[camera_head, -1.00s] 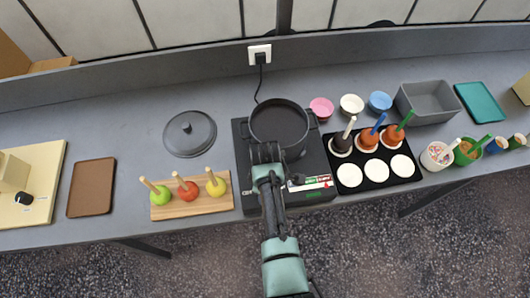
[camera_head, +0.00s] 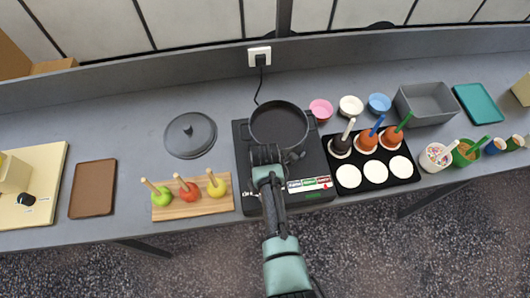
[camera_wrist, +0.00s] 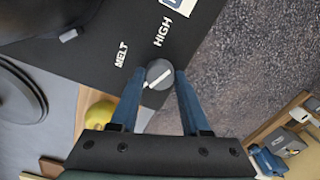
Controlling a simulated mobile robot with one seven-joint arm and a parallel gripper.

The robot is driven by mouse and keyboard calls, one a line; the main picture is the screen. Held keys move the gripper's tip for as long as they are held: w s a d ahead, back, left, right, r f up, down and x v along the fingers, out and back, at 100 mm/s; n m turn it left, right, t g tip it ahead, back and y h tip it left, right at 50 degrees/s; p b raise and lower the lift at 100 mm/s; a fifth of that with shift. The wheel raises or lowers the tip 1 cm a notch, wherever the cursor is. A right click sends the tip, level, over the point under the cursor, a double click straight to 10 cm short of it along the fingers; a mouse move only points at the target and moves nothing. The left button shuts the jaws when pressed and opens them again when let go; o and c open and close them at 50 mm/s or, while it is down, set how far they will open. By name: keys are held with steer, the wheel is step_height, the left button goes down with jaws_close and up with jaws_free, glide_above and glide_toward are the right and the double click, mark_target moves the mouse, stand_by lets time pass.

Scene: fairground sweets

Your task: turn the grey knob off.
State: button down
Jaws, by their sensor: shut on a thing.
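The grey knob (camera_wrist: 159,72) is round with a white pointer line and sits on the front of the black hotplate (camera_wrist: 95,62). The words MELT and HIGH are printed near it, and the pointer line runs slantwise in the wrist view. My gripper (camera_wrist: 155,80) has its two blue fingers on either side of the knob and is shut on it. In the head view the hotplate (camera_head: 243,170) is under my gripper, which hides the knob. A dark pot (camera_head: 279,122) stands on the hotplate.
A board with apples on sticks (camera_head: 165,212) is close on the left. A black tray (camera_head: 362,161) with dipped treats and white discs is on the right. A pot lid (camera_head: 190,134) lies behind the apples. A cable runs to the wall socket (camera_head: 259,56).

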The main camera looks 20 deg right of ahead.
steer(key=shift+n, duration=0.4)
steer(key=shift+c, duration=1.9)
jaws_free()
steer(key=shift+r, duration=0.1)
step_height(320, 180, up, 13)
steer(key=b, duration=0.1)
steer(key=shift+b, duration=0.3)
